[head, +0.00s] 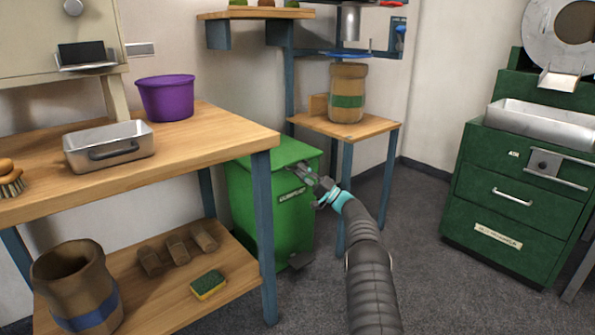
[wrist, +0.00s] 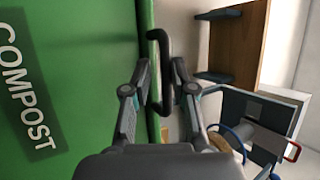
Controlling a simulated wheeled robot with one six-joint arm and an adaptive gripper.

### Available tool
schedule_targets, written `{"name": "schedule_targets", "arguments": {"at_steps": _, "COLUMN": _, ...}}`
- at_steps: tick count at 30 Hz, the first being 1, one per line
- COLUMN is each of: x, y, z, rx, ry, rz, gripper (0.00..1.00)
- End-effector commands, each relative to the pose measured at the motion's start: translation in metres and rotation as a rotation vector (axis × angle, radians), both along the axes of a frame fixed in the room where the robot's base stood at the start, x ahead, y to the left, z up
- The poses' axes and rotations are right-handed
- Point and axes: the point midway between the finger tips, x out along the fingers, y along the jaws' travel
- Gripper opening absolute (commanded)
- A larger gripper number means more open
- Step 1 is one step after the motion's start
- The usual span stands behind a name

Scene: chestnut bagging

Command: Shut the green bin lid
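The green bin (head: 258,200) stands on the floor under and behind the right end of the wooden workbench. Its green lid (head: 285,152) lies across the top and looks nearly flat; I cannot tell whether a small gap is left. The wrist view shows the bin's green front (wrist: 90,60) with a COMPOST label (wrist: 28,85), turned sideways. A black bar handle (wrist: 166,60) sticks out at the lid edge. My gripper (head: 308,173) is at the bin's upper front edge. In the wrist view its fingers (wrist: 162,72) are apart, on either side of the handle.
A small table (head: 375,125) with a sack (head: 348,92) is behind. Green drawers (head: 512,195) stand right. The floor between is clear.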

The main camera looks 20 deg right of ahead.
Motion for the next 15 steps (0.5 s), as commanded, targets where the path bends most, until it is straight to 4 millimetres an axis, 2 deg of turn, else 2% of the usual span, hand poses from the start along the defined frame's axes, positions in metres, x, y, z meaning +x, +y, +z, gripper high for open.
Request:
{"name": "schedule_targets", "arguments": {"at_steps": 6, "x": -0.025, "y": -0.03, "z": -0.023, "rx": 0.002, "ry": 0.006, "rz": -0.002, "gripper": 0.23}}
{"name": "schedule_targets", "arguments": {"at_steps": 15, "x": -0.053, "y": -0.058, "z": -0.046, "rx": 0.001, "ry": 0.002, "rz": 0.004, "gripper": 0.23}}
